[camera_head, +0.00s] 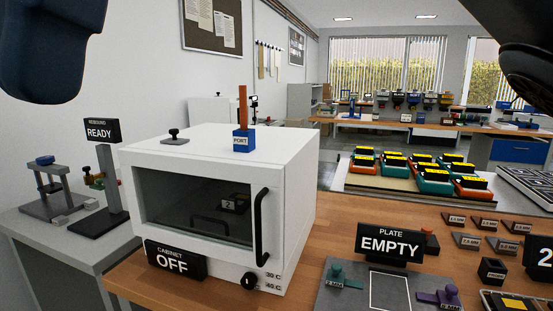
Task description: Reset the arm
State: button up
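No gripper fingers show in the head view. A dark blue rounded part at the top left and a black part at the top right cut into the picture close to the camera. They look like parts of my own arm, but I cannot tell which. A white cabinet (219,154) stands on the wooden bench (333,235) with its door shut, and a sign on it (176,261) reads "CABINET OFF". Behind its dark window a small block marked 2 (235,204) is visible.
A "PLATE EMPTY" sign (390,244) stands behind a grey plate (338,300) with clamps. Small labelled wedges (466,241) lie at right. Orange and green devices (410,170) fill a tray behind. A "READY" sign (101,131) tops a stand at left. A blue PORT block (244,141) sits on the cabinet.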

jog(key=w+a+f+t+y, duration=0.1)
jog(key=w+a+f+y, duration=0.5)
jog(key=w+f+y, duration=0.6)
jog(key=w+d+f+m+t+h, duration=0.1)
jog(key=d+f+m+t+h, duration=0.1)
jog(key=d+f+m+t, duration=1.05)
jog(key=s+d+f+n+t+h, duration=0.45)
jog(key=s+d+f+h, duration=0.7)
jog(key=d+f, duration=0.55)
jog(key=s+d+n+g+h, duration=0.1)
jog(key=s+d+n, duration=0.3)
jog(key=s, duration=0.5)
jog(key=s+d+n, duration=0.4)
jog(key=s, duration=0.6)
jog(key=shift+s+f+g+h, duration=0.25)
jog(key=shift+f+g+h, duration=0.05)
jog(key=shift+g+h, duration=0.1)
